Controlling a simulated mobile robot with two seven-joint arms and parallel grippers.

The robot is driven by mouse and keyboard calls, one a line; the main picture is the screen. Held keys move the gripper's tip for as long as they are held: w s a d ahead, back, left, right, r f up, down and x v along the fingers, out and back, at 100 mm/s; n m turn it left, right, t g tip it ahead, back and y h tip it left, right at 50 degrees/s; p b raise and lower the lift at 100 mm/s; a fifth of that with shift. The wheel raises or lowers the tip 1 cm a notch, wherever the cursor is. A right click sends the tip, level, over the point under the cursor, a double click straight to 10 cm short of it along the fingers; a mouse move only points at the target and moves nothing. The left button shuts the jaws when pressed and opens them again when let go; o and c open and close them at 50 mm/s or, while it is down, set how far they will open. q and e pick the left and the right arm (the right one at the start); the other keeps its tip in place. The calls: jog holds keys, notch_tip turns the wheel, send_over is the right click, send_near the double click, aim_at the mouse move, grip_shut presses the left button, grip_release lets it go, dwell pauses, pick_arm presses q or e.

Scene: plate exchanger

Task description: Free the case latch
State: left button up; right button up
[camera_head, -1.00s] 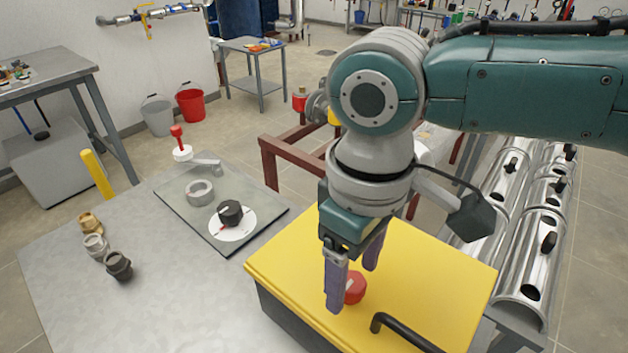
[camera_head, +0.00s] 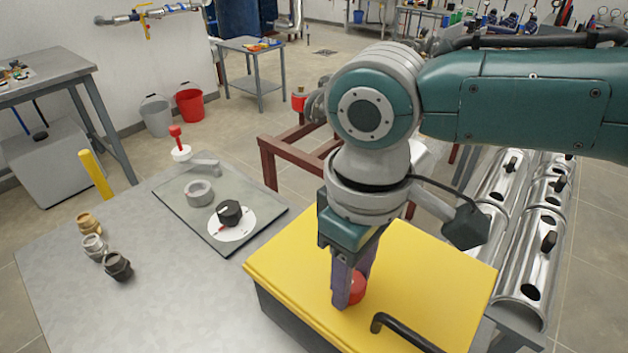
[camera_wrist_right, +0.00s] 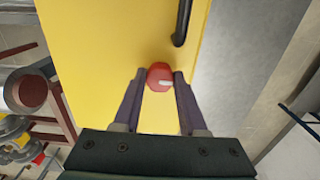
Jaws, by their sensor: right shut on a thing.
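The yellow-lidded case (camera_head: 430,265) stands on the grey table, with its black handle (camera_head: 405,333) on the lid; both also show in the right wrist view. The red round latch knob (camera_head: 357,288) sits on the yellow lid and carries a pale mark. My right gripper (camera_wrist_right: 160,76) points down at the lid, its two purple fingers shut on the knob (camera_wrist_right: 160,76) from both sides. In the head view the near finger hides part of the knob. My left gripper is in neither view.
A dark-edged tray (camera_head: 235,196) left of the case holds a grey ring (camera_head: 198,192) and a black knob (camera_head: 229,213) on a white disc. Several pipe fittings (camera_head: 117,266) stand at the table's left. Shiny metal half-pipes (camera_head: 525,265) lie to the right. The table's front left is clear.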

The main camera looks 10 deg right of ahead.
jog(key=shift+n, duration=0.3)
grip_shut()
jog(key=shift+r, duration=0.1)
jog(key=n+p, duration=0.1)
jog(key=n, duration=0.1)
jog(key=shift+n, duration=0.3)
jog(key=n, duration=0.5)
jog(key=shift+n+p, duration=0.3)
jog(key=shift+p, duration=0.05)
jog(key=n, duration=0.4)
jog(key=shift+n, duration=2.5)
jog(key=shift+a, duration=0.1)
jog(key=o, duration=1.1)
grip_release()
